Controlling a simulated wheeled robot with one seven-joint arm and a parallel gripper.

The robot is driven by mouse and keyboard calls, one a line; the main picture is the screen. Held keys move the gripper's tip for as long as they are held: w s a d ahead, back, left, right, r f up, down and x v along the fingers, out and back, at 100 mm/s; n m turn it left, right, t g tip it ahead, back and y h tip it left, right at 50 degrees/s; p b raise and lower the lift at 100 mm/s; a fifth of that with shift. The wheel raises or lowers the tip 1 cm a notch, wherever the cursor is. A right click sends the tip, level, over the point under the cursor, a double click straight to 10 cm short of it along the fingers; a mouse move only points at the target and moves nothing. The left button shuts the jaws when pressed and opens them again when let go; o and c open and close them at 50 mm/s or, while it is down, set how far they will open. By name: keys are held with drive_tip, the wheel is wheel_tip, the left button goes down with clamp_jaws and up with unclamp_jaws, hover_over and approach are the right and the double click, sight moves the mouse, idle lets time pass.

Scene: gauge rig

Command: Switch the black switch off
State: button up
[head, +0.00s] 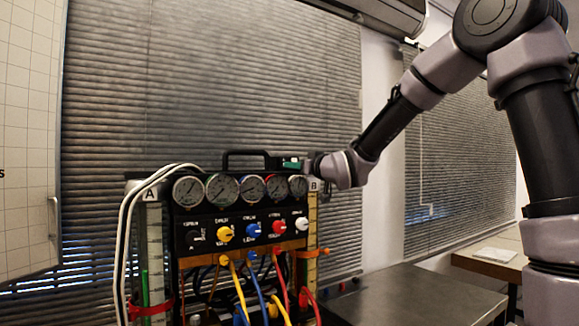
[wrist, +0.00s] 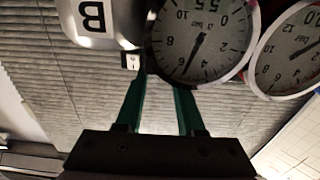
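The black gauge rig (head: 207,208) stands in the head view with a row of round gauges and, below, a row of coloured knobs. A black switch is hard to make out against the black panel at the row's left end (head: 195,236). In the wrist view, upside down, a small black block with a white face (wrist: 132,62) sits between the B label and a gauge; I cannot tell if it is a switch. My gripper (head: 290,163) is at the rig's upper right, by the rightmost gauge. Its green fingers (wrist: 160,84) are apart with nothing seen between them.
Yellow (head: 225,233), blue (head: 253,230), red (head: 279,227) and white (head: 301,223) knobs line the panel. Coloured hoses hang below, and white cables (head: 128,215) loop at the left. A black handle (head: 246,153) tops the rig. A dark table (head: 415,295) lies at right.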

drive_tip(key=v, duration=0.6)
drive_tip(key=shift+d+f, duration=0.1)
drive_tip(key=s+d+f+m+g+h, duration=0.1)
drive_tip(key=s+d+f+m+h, duration=0.25)
drive_tip(key=d, duration=0.55)
drive_tip(key=s+d+m+g+h, duration=0.25)
drive_tip(key=s+d+h, duration=0.3)
drive_tip(key=d, duration=0.35)
drive_tip(key=s+d+f+m+g, duration=0.2)
drive_tip(key=s, duration=0.7)
drive_tip(key=s+d+f+m+g, duration=0.2)
drive_tip(key=s+d+f, duration=0.1)
drive_tip(key=s, duration=0.6)
drive_tip(key=shift+s+d+f+m+y, duration=0.2)
drive_tip(key=shift+s+d+m+y, duration=0.1)
drive_tip(key=shift+m+y, duration=0.1)
drive_tip(key=shift+g, duration=0.25)
